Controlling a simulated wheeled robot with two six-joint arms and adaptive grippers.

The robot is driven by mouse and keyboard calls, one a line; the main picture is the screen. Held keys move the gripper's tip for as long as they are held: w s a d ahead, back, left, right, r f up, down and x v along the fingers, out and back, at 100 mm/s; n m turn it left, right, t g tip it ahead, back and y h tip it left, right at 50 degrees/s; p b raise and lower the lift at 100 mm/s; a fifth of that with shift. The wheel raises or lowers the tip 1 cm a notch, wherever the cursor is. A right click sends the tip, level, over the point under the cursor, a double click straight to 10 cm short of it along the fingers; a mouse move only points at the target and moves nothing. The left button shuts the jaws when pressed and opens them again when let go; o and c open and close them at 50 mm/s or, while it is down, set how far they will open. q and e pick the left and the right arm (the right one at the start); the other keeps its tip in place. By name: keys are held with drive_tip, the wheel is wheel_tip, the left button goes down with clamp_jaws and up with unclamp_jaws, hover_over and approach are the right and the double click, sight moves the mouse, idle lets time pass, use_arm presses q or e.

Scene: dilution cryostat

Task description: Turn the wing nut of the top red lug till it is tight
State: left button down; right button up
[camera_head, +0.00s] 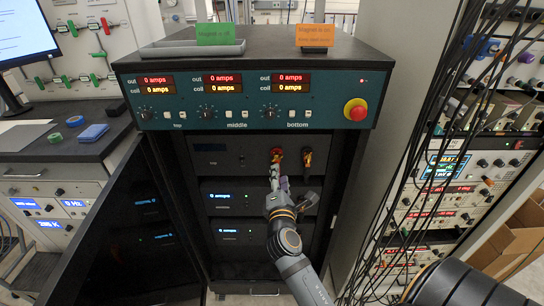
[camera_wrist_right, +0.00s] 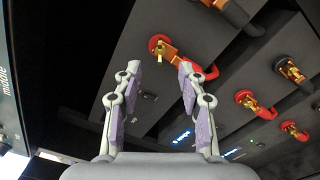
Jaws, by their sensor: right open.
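The top red lug (camera_head: 277,152) sits on the upper unit inside the open cabinet. In the right wrist view, the top red lug (camera_wrist_right: 196,71) is on a brass post with its brass wing nut (camera_wrist_right: 160,48). My right gripper (camera_head: 275,177) is just below the lug in the head view. In the right wrist view my right gripper (camera_wrist_right: 158,70) is open and empty, its purple-padded fingers apart, with the wing nut beyond the tips and the gap between them. I cannot tell whether either fingertip touches the lug. My left gripper is not in view.
A black lug (camera_head: 307,158) is close to the right of the red one. Lower units carry another red lug (camera_wrist_right: 245,98) and black lug (camera_wrist_right: 290,68). The dark cabinet door (camera_head: 130,230) stands open at left. Black cables (camera_head: 410,150) hang at right.

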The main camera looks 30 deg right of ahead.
sight(278, 158)
drive_tip(key=p+x, duration=0.1)
drive_tip(key=x, duration=0.9)
drive_tip(key=shift+p, duration=0.4)
drive_tip(key=shift+a, duration=0.1)
clamp_jaws()
